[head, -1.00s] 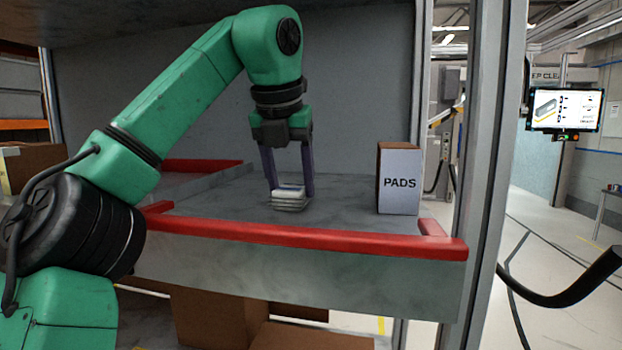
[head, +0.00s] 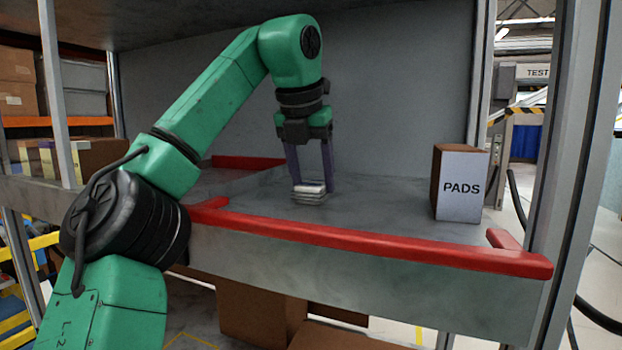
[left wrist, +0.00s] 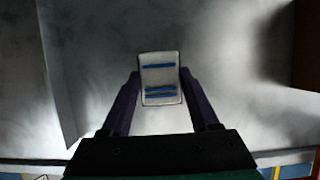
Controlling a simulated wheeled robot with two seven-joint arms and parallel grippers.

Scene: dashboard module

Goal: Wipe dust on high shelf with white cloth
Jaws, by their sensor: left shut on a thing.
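My left gripper (head: 311,190) reaches over the shelf from the left, pointing down, shut on the folded white cloth (head: 309,196). The cloth is at the surface of the grey shelf (head: 380,207); I cannot tell how firmly it touches. In the left wrist view the cloth (left wrist: 160,72), white with blue stripes, sits between the fingertips of my left gripper (left wrist: 160,85). The shelf surface (left wrist: 220,50) there has grey, smudgy patches that may be dust. My right gripper is not in view.
A box marked PADS (head: 461,186) stands at the shelf's right end. A red-topped lip (head: 370,243) runs along the front edge. A grey back wall (head: 400,90) and an upper panel (head: 180,15) enclose the shelf. Cardboard boxes (head: 258,313) lie below.

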